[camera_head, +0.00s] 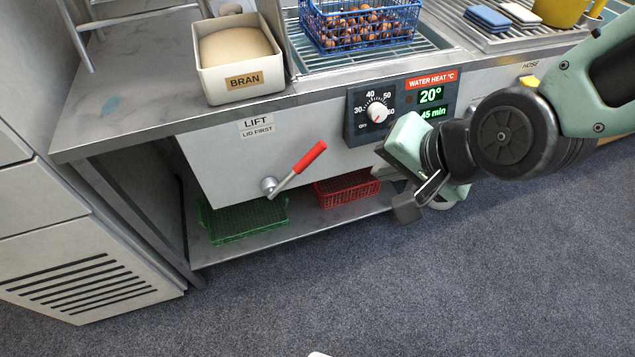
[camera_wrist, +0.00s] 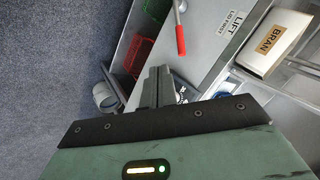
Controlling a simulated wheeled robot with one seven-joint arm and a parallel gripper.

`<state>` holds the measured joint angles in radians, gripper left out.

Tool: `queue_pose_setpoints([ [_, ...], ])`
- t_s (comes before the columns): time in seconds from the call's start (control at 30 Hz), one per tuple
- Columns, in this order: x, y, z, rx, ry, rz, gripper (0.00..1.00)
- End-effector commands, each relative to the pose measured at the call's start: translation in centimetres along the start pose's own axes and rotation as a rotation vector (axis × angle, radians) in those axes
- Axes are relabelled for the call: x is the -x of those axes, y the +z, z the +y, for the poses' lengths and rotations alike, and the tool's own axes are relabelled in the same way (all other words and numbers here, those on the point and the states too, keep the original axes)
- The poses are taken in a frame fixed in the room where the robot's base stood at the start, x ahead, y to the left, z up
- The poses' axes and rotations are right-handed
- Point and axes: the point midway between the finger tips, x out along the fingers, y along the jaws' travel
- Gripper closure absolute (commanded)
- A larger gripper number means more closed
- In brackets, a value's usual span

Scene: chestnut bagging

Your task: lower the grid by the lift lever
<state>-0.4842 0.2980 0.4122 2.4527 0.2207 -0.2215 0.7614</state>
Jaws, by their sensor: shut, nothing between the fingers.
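The lift lever (camera_head: 300,165) has a red handle and a metal pivot on the front panel, under the label "LIFT, LID FIRST" (camera_head: 256,127). Its handle points up and to the right. It also shows in the wrist view (camera_wrist: 180,32), beyond my fingers. My gripper (camera_head: 408,207) is shut and empty, to the right of the lever and apart from it, in front of the panel. In the wrist view its fingers (camera_wrist: 157,88) are together. A blue wire basket of chestnuts (camera_head: 362,22) stands on the metal grid (camera_head: 385,57) at the sink top.
A heat panel (camera_head: 375,113) with a dial and displays is right of the lever. A bran box (camera_head: 240,60) stands on the counter. Green (camera_head: 240,220) and red (camera_head: 347,190) baskets lie on the lower shelf. Open floor lies in front.

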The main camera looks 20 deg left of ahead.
Motion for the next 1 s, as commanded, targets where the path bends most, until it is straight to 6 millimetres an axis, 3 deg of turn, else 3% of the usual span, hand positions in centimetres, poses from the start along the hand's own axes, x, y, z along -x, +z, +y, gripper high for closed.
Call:
queue_pose_setpoints([
  [0.03,-3.4,0.4,0.6,-0.085,-0.041,0.025,1.00],
  [0.1,-6.1,0.2,0.2,-0.213,-0.110,0.068,1.00],
  [0.3,-13.2,-0.1,0.1,-0.576,-0.323,0.165,1.00],
  [0.5,-19.2,0.1,1.5,-0.924,-0.557,0.226,1.00],
  [0.73,-23.3,0.6,3.6,-1.222,-0.809,0.249,1.00],
  [1.0,-24.2,0.8,4.7,-1.349,-0.947,0.247,1.00],
])
